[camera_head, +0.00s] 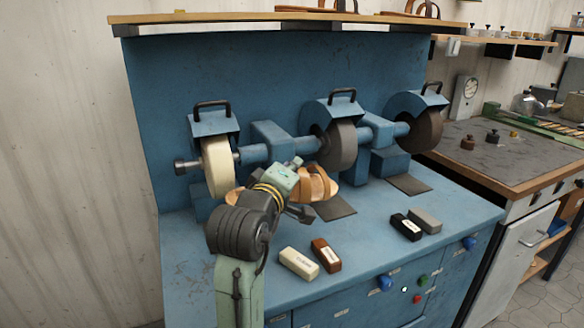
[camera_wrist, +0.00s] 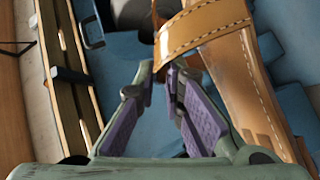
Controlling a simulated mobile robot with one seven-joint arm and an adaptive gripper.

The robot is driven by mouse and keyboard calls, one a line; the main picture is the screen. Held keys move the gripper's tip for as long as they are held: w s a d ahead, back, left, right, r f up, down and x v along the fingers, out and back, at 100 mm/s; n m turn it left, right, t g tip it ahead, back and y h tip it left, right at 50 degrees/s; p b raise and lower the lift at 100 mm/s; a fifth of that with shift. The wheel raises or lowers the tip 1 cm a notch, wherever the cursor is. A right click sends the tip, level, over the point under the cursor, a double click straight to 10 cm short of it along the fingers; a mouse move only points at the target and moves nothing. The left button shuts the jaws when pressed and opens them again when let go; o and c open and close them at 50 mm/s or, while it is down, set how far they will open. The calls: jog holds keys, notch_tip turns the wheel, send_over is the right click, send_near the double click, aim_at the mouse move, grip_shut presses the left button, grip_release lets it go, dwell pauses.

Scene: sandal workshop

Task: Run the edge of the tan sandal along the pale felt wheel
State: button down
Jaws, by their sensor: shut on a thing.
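The tan sandal (camera_head: 318,186) is held up over the blue bench, partly hidden behind my gripper (camera_head: 295,178). In the wrist view the sandal (camera_wrist: 250,80) fills the right side, with stitched edges and a broad strap. My gripper's purple-padded fingers (camera_wrist: 170,75) are close together by the strap and shut on the sandal; the exact grip point is hard to see. The pale felt wheel (camera_head: 217,166) is the leftmost wheel on the shaft. A tan end of the sandal shows close to its lower right edge; I cannot tell whether they touch.
Two darker wheels (camera_head: 340,145) (camera_head: 425,130) stand to the right on the same shaft, under guards. A cream block (camera_head: 298,263), a brown block (camera_head: 326,255), a black block (camera_head: 406,227) and a grey block (camera_head: 425,220) lie on the bench. A shelf (camera_head: 240,17) runs above.

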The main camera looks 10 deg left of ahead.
jog(key=shift+s, duration=0.1)
jog(key=shift+s+d+f+p, duration=0.1)
jog(key=shift+s+d+f, duration=0.15)
jog(key=shift+s+d, duration=0.45)
jog(key=shift+s+d+f+p, duration=0.2)
jog(key=shift+s+d, duration=0.15)
jog(key=shift+s, duration=0.5)
jog(key=shift+s+d+f+p, duration=0.1)
jog(key=shift+s+d+f, duration=0.15)
jog(key=shift+s+d, duration=0.45)
